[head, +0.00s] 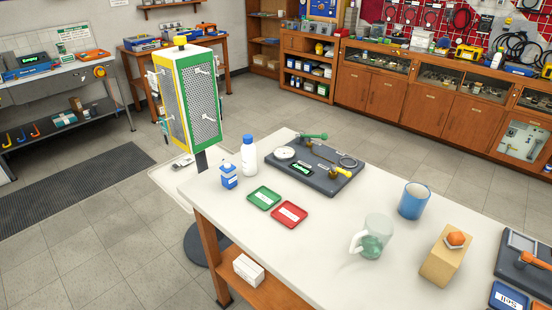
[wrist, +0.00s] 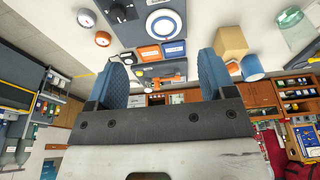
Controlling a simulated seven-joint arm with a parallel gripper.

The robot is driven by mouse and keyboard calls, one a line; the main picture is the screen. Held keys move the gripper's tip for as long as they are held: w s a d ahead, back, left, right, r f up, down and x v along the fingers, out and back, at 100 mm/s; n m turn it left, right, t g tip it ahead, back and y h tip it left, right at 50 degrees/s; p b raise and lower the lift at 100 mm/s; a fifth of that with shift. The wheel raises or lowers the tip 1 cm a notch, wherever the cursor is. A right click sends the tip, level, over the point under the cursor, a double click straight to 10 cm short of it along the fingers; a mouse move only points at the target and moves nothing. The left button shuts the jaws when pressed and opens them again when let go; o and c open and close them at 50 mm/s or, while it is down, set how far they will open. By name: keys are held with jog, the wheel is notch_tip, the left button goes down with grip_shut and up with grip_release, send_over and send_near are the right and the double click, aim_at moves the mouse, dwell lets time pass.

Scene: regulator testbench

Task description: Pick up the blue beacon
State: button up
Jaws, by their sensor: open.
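I cannot make out a blue beacon for certain in either view. In the wrist view my gripper (wrist: 163,78) is open, its two blue padded fingers wide apart with nothing held between them. The gripper does not show in the head view. In the wrist view a white disc with a blue ring (wrist: 165,22) lies on a grey panel, beyond the fingers.
The white table (head: 330,220) also bears a gauge panel (head: 314,178), green tray (head: 263,198), red tray (head: 289,214), glass mug (head: 372,243) and a wooden block (head: 442,265) topped by an orange piece (head: 456,239). A mesh tower (head: 188,100) stands beyond its left end.

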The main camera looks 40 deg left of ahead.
aim_at(232, 170)
jog(key=shift+a, duration=0.1)
